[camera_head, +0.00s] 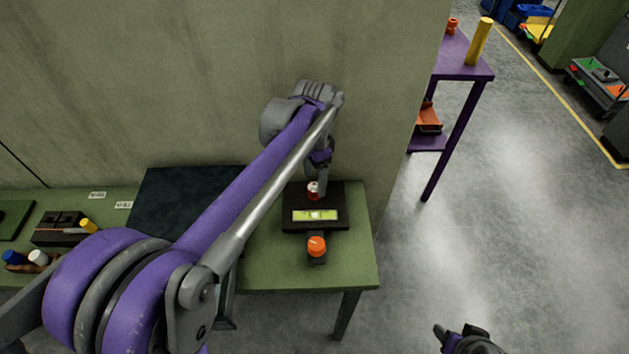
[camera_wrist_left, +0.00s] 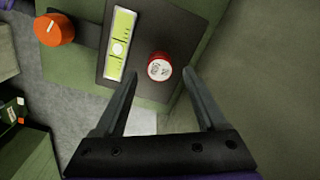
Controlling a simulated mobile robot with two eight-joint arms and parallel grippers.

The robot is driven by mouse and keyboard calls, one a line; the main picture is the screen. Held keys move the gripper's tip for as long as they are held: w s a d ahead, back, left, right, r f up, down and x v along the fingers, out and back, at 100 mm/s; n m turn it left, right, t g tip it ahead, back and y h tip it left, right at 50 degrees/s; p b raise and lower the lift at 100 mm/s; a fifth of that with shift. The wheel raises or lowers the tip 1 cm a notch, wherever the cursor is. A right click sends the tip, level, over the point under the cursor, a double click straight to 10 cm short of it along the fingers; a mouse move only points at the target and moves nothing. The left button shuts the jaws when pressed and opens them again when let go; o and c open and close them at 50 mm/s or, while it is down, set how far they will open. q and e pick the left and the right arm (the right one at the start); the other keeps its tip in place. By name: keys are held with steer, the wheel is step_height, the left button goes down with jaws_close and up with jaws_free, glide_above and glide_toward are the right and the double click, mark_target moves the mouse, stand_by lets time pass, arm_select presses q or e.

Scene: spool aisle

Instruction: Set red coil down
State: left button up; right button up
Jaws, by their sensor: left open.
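The red coil (camera_wrist_left: 159,67) is a small round red piece with a pale marked top. It sits on a dark plate (camera_wrist_left: 185,30) beside a yellow-green level strip (camera_wrist_left: 118,45). In the head view the red coil (camera_head: 313,190) is at the back of the dark plate (camera_head: 340,222), partly hidden by my gripper. My left gripper (camera_wrist_left: 156,100) is open, its two fingers apart on either side of the coil's near edge; I cannot tell whether they touch it. My left gripper (camera_head: 318,178) is above the plate. My right gripper (camera_head: 450,335) is at the bottom edge, its jaws unclear.
An orange knob (camera_head: 317,245) sticks out in front of the plate. The green bench (camera_head: 275,268) ends just right of it, with a wall behind. A dark mat (camera_head: 175,195) lies left.

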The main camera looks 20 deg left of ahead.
mark_target(314, 187)
arm_select(q)
step_height(314, 187, up, 10)
steer(key=shift+p, duration=0.45)
